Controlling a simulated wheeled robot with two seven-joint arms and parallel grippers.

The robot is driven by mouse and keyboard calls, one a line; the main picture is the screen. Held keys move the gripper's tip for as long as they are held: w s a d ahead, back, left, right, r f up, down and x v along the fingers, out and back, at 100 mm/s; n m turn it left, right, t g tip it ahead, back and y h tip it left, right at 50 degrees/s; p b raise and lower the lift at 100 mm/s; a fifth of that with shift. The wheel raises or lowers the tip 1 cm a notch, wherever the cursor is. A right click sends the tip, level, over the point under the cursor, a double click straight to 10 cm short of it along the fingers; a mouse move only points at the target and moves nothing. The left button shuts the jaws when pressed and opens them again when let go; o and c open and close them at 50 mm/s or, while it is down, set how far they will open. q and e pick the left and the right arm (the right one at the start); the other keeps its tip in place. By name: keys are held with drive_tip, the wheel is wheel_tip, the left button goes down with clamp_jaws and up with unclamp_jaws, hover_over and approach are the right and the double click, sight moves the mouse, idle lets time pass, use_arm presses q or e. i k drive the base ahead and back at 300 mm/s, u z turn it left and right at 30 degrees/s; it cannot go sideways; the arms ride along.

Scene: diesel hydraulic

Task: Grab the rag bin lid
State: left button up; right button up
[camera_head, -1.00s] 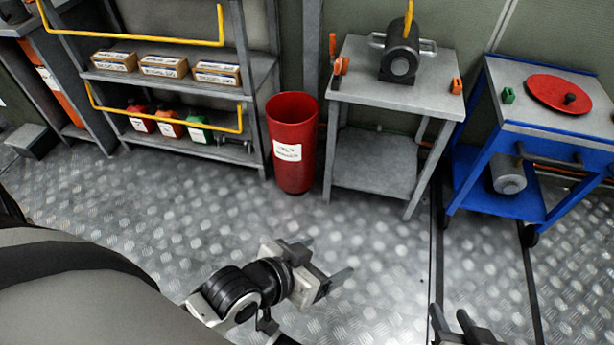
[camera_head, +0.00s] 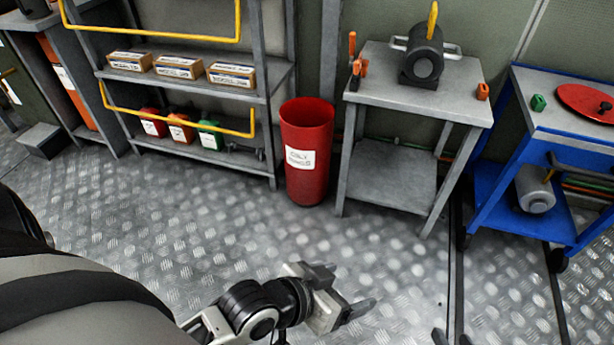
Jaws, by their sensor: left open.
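The rag bin lid (camera_head: 582,101) is a flat red disc with a black knob. It lies on the blue cart's grey top at the right, cut by the picture edge. The red rag bin (camera_head: 307,185), with a white label, stands open-topped on the floor between the shelf and the grey table. My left gripper (camera_head: 350,287) is open and empty over the floor at bottom centre, well left of and nearer than the lid. Only the fingertips of my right gripper (camera_head: 451,338) show at the bottom edge; its jaw state is unclear.
The blue cart (camera_head: 497,185) carries a small green object (camera_head: 538,103) beside the lid and a metal cylinder below. The grey table (camera_head: 400,92) holds a dark machine (camera_head: 421,60). A shelf (camera_head: 190,80) with boxes stands left. The metal floor in front is clear.

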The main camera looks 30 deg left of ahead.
sight(591, 102)
drive_tip(key=z, duration=0.75)
drive_tip(key=i, duration=1.05)
drive_tip(key=z, duration=0.05)
